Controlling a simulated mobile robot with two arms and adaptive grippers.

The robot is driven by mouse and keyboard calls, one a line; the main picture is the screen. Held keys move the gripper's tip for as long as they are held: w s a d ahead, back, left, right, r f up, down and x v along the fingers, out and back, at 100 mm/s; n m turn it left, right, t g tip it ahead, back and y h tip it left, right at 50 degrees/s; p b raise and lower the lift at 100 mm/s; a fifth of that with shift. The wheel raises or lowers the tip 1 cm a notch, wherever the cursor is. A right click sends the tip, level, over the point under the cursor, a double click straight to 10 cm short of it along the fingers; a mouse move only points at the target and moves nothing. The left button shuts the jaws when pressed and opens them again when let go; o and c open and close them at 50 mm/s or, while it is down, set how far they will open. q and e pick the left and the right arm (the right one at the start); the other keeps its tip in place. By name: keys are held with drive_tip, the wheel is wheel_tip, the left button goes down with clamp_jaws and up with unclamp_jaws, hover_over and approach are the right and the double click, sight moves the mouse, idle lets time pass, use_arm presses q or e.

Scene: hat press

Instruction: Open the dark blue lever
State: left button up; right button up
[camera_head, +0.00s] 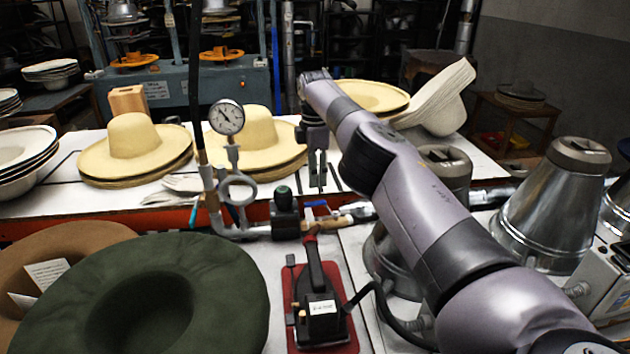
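A small dark blue lever (316,203) sits on the pipe fittings at the middle of the table, just right of a valve with a dark green knob (284,197). My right arm reaches in from the lower right. Its gripper (318,186) points down above and slightly behind the lever in the picture, and appears apart from it. The fingers look close together, but their gap is too small to judge. Nothing shows held between them. My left gripper is out of view.
A pressure gauge (227,117) and black hose stand left of the lever. A red-based iron (319,308) lies in front. A dark green hat (150,305) is at front left, straw hats (135,140) behind, and metal cones (555,205) at right.

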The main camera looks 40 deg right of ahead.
drive_tip(key=shift+c, duration=0.6)
drive_tip(key=shift+f, duration=0.15)
drive_tip(key=shift+c, duration=0.6)
drive_tip(key=n, duration=0.2)
drive_tip(key=shift+a+f+n+b, duration=0.3)
drive_tip(key=shift+a+f+b, duration=0.05)
drive_tip(key=shift+b, duration=0.05)
drive_tip(key=shift+c, duration=1.3)
drive_tip(key=n, duration=0.3)
drive_tip(key=shift+s+a+f+t+b, duration=0.15)
drive_tip(key=shift+s+a+t+b, duration=0.15)
drive_tip(key=shift+a+b, duration=0.1)
drive_tip(key=shift+c, duration=1.3)
drive_tip(key=s+n, duration=0.1)
drive_tip(key=n, duration=0.2)
drive_tip(key=s+a+n+b, duration=0.1)
drive_tip(key=n, duration=0.1)
drive_tip(key=shift+s+a+r+t, duration=0.1)
drive_tip(key=shift+s+r+t, duration=0.2)
drive_tip(key=shift+r+t, duration=0.1)
clamp_jaws()
drive_tip(key=s+a+r+n+t+h+b, duration=0.1)
drive_tip(key=s+a+r+n, duration=0.1)
drive_tip(key=s+n, duration=0.45)
drive_tip(key=w+d+f+p, duration=0.1)
drive_tip(key=w+d+f, duration=0.1)
drive_tip(key=w+f, duration=0.4)
drive_tip(key=shift+d+f+n, duration=0.3)
drive_tip(key=shift+f+n, duration=0.15)
drive_tip(key=shift+f, duration=1.35)
